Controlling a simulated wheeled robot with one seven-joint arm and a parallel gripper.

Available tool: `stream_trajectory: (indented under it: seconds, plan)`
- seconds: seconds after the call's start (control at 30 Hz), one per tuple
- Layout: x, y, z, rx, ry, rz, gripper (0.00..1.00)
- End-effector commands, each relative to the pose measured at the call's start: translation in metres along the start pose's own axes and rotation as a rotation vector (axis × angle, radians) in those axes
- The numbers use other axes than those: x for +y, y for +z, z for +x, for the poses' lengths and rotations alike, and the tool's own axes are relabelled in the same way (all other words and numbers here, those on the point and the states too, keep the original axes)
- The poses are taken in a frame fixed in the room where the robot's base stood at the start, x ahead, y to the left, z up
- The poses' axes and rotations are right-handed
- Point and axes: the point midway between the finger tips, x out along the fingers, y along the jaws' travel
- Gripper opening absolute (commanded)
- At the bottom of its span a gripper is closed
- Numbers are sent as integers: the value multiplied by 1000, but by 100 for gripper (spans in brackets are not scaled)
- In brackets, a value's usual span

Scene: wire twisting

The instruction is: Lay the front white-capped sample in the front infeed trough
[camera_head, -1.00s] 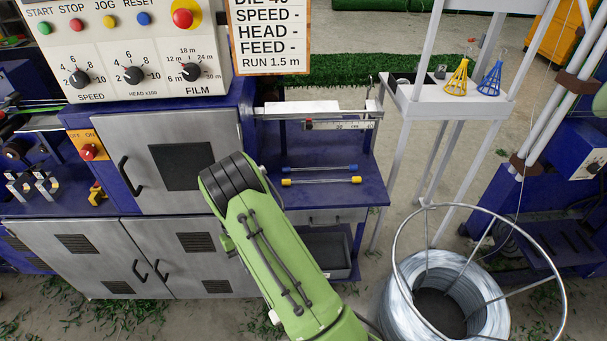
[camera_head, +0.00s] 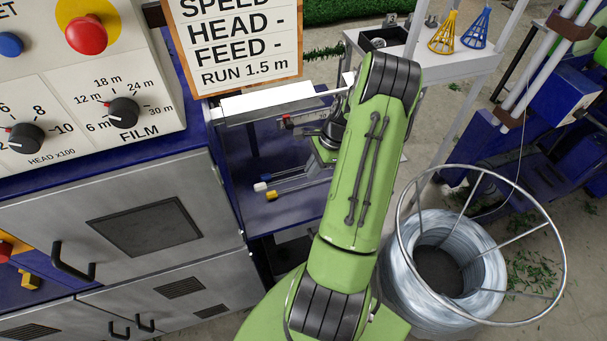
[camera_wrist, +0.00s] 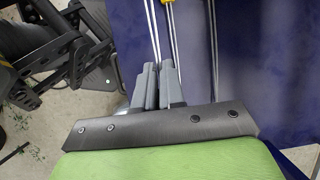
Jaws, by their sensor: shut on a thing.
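My gripper (camera_wrist: 158,80) is shut on a thin wire sample (camera_wrist: 152,28) that runs away between its fingertips in the wrist view. In the head view, a white cap (camera_head: 260,187) shows at the left end of a thin sample leading toward my gripper, which is mostly hidden behind my green arm. A yellow cap (camera_head: 271,196) of another sample shows just beside it over the blue shelf; it also shows in the wrist view (camera_wrist: 168,2). The pale infeed trough (camera_head: 268,101) lies above the shelf at the machine's right side. Its inner shape and right end are unclear.
The blue shelf (camera_head: 285,215) lies below my gripper. The machine cabinet (camera_head: 120,225) stands at left. A wire coil (camera_head: 440,275) in a round-rimmed cage is at right. A white stand (camera_head: 470,67) holds yellow and blue cones behind.

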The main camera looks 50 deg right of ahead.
Motion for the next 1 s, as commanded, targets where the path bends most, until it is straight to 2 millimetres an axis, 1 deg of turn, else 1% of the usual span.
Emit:
stream_trajectory:
  seconds: [0.03, 0.13, 0.33, 0.47, 0.5, 0.7, 0.8, 0.83, 0.9, 1.0]
  plan:
    - [2, -5, 15, -5, 6, 5, 0]
    - [3, -15, 38, -3, 6, 3, 0]
    - [3, -25, 63, -2, 6, 1, 0]
    - [4, -34, 84, -2, 6, -1, 0]
    - [4, -36, 87, -2, 4, -1, 0]
    - [3, -35, 86, 0, 4, -2, 0]
    - [4, -37, 89, -1, 4, -2, 0]
    - [4, -37, 90, 0, 4, -2, 10]
    - [4, -36, 89, 0, 4, -2, 19]
    - [4, -36, 89, 0, 5, -1, 19]
